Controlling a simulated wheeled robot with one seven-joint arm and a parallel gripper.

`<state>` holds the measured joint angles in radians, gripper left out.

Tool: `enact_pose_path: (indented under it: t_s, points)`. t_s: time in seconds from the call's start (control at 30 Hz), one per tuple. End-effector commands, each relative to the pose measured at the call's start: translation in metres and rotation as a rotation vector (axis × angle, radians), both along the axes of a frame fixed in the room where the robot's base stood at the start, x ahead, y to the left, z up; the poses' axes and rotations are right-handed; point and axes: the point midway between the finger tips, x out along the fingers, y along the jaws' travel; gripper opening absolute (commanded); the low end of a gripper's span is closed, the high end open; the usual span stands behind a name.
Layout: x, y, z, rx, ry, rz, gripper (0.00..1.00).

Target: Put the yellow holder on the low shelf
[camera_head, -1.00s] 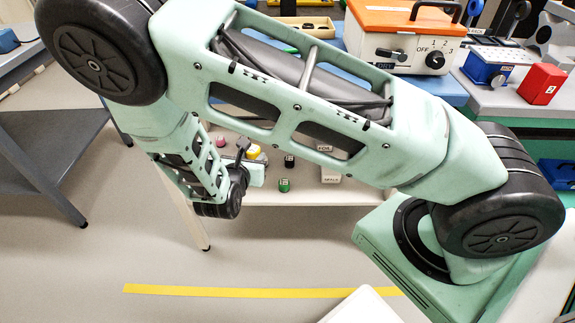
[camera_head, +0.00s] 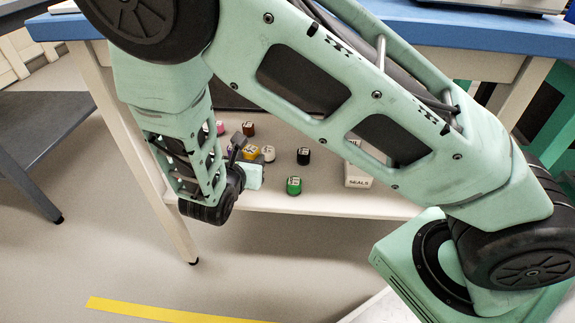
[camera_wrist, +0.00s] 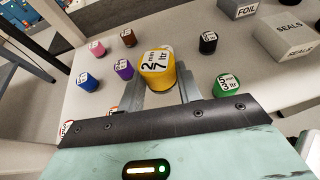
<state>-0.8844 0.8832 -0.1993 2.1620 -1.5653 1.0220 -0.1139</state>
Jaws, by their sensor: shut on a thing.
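The yellow holder (camera_wrist: 157,72), with a printed label on its top, is between the two fingers of my gripper (camera_wrist: 160,92) in the wrist view. My gripper is shut on it. In the head view the yellow holder (camera_head: 250,153) is partly hidden by my gripper (camera_head: 243,150), at the front left of the low white shelf (camera_head: 330,202) under the blue-topped bench. The shelf (camera_wrist: 180,27) fills much of the wrist view. The holder appears upright, at or just above the shelf; I cannot tell whether it touches.
Pink (camera_wrist: 97,48), brown (camera_wrist: 128,38), blue (camera_wrist: 87,82), purple (camera_wrist: 122,69), black (camera_wrist: 207,43) and green (camera_wrist: 227,85) holders stand around it. A SEALS box (camera_wrist: 285,35) and a FOIL box (camera_wrist: 238,8) are right. A bench leg (camera_head: 140,160) stands left.

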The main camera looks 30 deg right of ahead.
Motion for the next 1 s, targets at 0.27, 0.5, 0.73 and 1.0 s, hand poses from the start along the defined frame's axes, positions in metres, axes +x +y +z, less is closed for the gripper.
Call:
enact_pose_path:
  t_s: [0.27, 0.5, 0.73, 1.0]
  points:
    - [0.0, -0.001, -0.05, -0.003, 0.002, -0.001, 0.11]
    - [0.0, 0.0, -0.074, -0.002, 0.002, 0.0, 0.11]
    - [0.0, 0.0, -0.098, 0.0, 0.0, 0.001, 0.11]
    - [0.0, 0.0, -0.098, -0.001, -0.001, 0.0, 0.11]
